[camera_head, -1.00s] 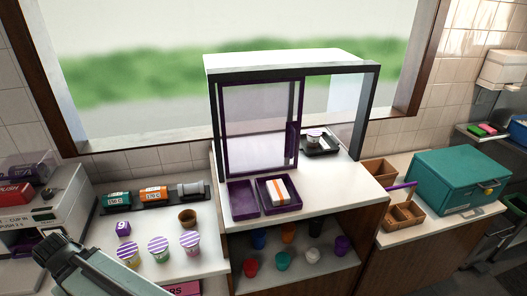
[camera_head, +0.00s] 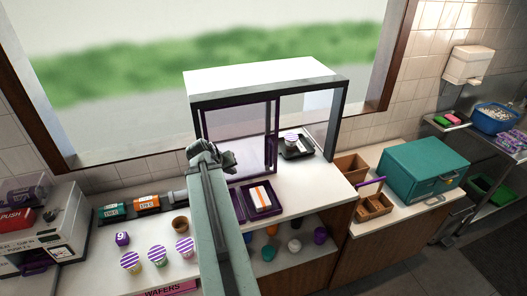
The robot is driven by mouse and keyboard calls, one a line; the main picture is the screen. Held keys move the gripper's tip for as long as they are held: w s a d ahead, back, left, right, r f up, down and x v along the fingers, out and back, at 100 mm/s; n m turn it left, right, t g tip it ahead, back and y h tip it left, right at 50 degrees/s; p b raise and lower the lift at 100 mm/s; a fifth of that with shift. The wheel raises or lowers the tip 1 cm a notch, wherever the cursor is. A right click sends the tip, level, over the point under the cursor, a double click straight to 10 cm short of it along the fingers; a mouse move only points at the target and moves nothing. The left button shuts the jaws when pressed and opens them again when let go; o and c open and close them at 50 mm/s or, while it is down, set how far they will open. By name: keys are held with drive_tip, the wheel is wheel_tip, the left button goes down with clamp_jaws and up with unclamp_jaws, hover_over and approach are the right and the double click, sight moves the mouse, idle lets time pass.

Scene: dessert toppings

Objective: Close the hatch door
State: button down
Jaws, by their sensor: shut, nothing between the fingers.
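The hatch (camera_head: 265,82) is a white-topped, dark-framed box on the counter. Its sliding door (camera_head: 248,122), a clear pane in a dark purple frame, covers the left part. The right part of the front is open. A purple upright handle (camera_head: 271,153) is on the door's right edge. My gripper (camera_head: 226,158) is shut and empty, in front of the door's lower left in the picture, left of the handle. Whether it touches the pane cannot be told. My arm hides the door's lower left corner.
A striped cup on a black tray (camera_head: 297,152) stands in the open right part. A purple tray with a white and orange box (camera_head: 261,197) lies before the door. Striped cups (camera_head: 158,252) stand at left. A teal box (camera_head: 424,166) and wooden caddy (camera_head: 374,205) are at right.

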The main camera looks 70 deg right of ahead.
sight(263, 166)
drive_tip(key=s+d+r, duration=0.2)
drive_tip(key=s+d, duration=0.1)
drive_tip(key=s, duration=0.1)
drive_tip(key=shift+m+g, duration=0.3)
drive_tip(key=shift+m, duration=0.1)
drive_tip(key=b+x, duration=0.8)
drive_tip(key=x, duration=0.2)
drive_tip(key=shift+s+d+f, duration=0.1)
drive_tip(key=shift+s+f, duration=0.05)
drive_tip(key=shift+f, duration=0.1)
drive_tip(key=shift+s+d+r+p, duration=0.4)
drive_tip(key=shift+s+d, duration=0.2)
drive_tip(key=shift+s, duration=0.2)
drive_tip(key=shift+s+d+r+p, duration=0.25)
drive_tip(key=shift+s+d+r, duration=0.15)
drive_tip(key=shift+s+d, duration=0.3)
drive_tip(key=shift+s+a, duration=0.1)
